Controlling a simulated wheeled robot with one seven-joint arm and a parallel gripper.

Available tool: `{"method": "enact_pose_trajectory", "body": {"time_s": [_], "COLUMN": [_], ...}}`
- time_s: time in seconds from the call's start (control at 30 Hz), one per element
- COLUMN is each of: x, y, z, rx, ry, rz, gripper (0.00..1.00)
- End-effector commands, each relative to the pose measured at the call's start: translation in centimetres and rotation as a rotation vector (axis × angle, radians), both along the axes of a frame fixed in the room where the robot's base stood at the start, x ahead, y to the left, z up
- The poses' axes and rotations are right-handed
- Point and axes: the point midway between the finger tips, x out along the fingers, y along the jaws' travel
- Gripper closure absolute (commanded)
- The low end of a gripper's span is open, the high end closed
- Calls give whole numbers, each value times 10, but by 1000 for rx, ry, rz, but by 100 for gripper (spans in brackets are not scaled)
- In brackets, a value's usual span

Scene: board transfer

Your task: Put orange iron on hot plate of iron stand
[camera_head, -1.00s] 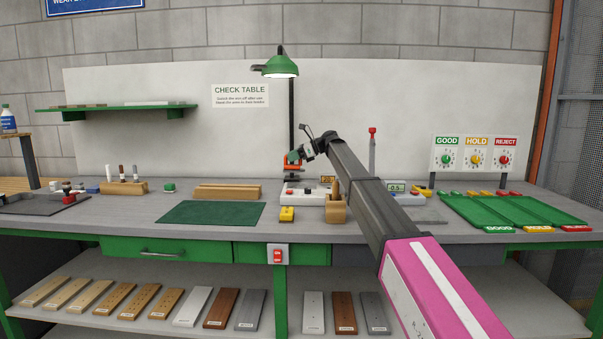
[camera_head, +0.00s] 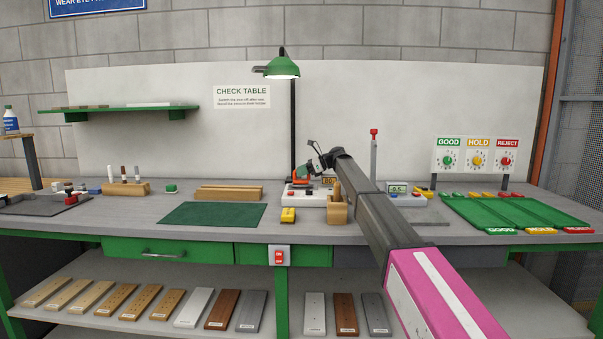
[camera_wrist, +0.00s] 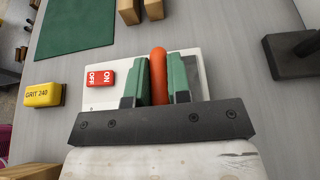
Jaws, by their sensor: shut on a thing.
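The orange iron (camera_wrist: 158,72) is upright between the green fingers of my gripper (camera_wrist: 159,82) in the wrist view. My gripper is shut on it. The iron stand (camera_wrist: 108,98) is a white block with a red ON/OFF switch (camera_wrist: 101,77), and the iron is right over it. In the head view, my gripper (camera_head: 304,172) is low at the white stand (camera_head: 309,200), below the green lamp. Only a little orange shows there beside the green fingers.
A yellow grit block (camera_head: 288,215) and a wooden holder (camera_head: 338,213) stand close in front of the stand. A green mat (camera_head: 212,213) lies to the left. A wooden rest (camera_head: 229,192) is behind the mat. Green trays (camera_head: 510,211) are at the right.

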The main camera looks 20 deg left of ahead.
Motion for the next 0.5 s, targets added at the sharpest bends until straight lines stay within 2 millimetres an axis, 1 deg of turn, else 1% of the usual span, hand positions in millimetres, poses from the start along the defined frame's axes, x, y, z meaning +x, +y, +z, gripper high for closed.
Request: {"method": "enact_pose_trajectory", "body": {"time_s": [0.1,0.13,0.17,0.2,0.5], "x": [0,0,0,0,0], "y": [0,0,0,0,0], "z": [-2,-3,-2,-2,-2], "rx": [1,0,0,0,0], "ry": [0,0,0,0,0], "rz": [0,0,0,0,0], "gripper": [100,79,69,57,57]}}
